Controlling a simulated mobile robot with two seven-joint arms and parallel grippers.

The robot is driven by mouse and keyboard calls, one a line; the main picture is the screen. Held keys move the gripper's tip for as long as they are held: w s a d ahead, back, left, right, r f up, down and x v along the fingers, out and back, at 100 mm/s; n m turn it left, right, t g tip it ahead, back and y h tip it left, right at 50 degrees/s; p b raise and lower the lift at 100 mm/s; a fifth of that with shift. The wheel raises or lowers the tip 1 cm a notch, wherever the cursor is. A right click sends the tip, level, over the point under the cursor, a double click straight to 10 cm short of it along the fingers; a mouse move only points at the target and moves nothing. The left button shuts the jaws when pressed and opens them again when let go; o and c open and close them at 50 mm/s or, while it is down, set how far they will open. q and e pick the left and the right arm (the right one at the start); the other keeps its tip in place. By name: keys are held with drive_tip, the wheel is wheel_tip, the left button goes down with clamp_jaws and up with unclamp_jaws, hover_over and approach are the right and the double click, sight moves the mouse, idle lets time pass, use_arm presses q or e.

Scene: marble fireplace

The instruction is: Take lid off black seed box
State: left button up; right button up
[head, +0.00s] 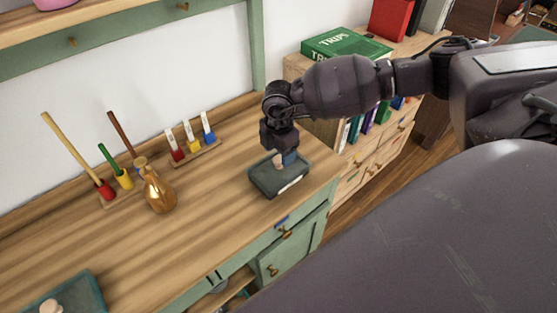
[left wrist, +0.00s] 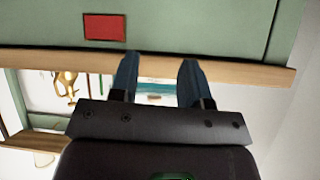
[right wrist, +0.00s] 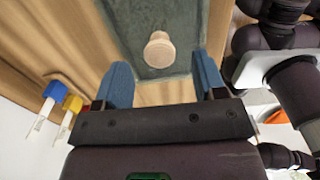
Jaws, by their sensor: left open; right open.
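A dark grey-green box (head: 262,187) with a pale label on its front stands near the right end of the wooden bench. Its lid has a pale wooden knob (head: 278,162). My right gripper (head: 283,156) is over the box, pointing down, with its fingers open. In the right wrist view the lid (right wrist: 150,15) and the knob (right wrist: 159,50) show ahead, between and beyond the open blue fingertips (right wrist: 163,75). I cannot tell whether the fingers touch anything. My left gripper (left wrist: 159,72) is open and empty, away from the box; it is not in the head view.
A similar teal box (head: 75,293) with a knob is at the bottom left. A copper spray bottle (head: 159,192), colored-handled tools (head: 105,190) and a rack of small tools (head: 192,150) stand behind. The bench middle is clear. A green panel (left wrist: 190,25) faces my left gripper.

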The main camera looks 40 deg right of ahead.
wheel_tip(320, 180, down, 2)
drive_tip(key=shift+f, duration=0.25)
drive_tip(key=shift+r, duration=0.1)
drive_tip(key=c, duration=1)
